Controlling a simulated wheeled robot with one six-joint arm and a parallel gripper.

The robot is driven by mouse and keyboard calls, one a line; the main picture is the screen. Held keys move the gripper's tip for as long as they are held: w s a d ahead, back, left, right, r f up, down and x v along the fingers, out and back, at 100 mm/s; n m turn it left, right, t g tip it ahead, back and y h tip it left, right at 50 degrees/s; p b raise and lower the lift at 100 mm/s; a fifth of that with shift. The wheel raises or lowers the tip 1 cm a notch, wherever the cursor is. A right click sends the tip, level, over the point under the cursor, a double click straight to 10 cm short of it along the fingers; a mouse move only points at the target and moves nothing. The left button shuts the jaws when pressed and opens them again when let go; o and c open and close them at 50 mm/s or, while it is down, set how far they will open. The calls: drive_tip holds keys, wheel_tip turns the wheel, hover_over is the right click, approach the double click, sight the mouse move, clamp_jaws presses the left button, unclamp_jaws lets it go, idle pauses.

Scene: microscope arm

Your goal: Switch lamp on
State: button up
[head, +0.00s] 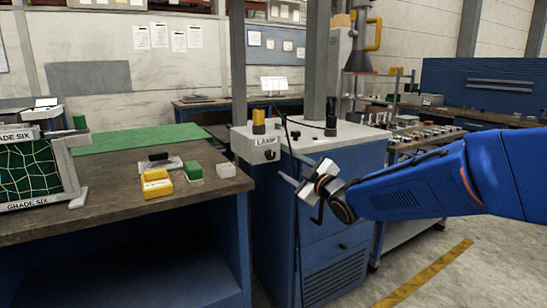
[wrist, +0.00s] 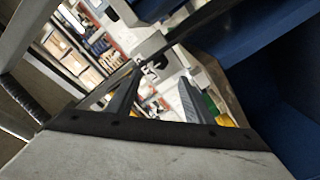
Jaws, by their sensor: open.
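The lamp box (head: 255,147) is a light grey housing with a "LAMP" label on its front, at the left end of the blue cabinet's top. A small dark switch or knob (head: 270,155) sits just under the label; its position is too small to read. My gripper (head: 290,167) is open and empty, in front of the cabinet, a little right of and below the label, apart from the box in the head view. In the wrist view my gripper (wrist: 156,88) shows two spread dark fingers, with a grey labelled face (wrist: 150,52) beyond them.
A dark cable hangs down the cabinet front near my gripper. The wooden bench (head: 110,205) at left holds yellow, green and white blocks.

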sight(272, 156)
drive_tip(key=x, duration=1.3)
drive_tip(key=shift+w+a, duration=0.1)
drive_tip(key=shift+a, duration=0.05)
drive_tip(key=c, duration=1)
drive_tip(key=shift+c, duration=0.2)
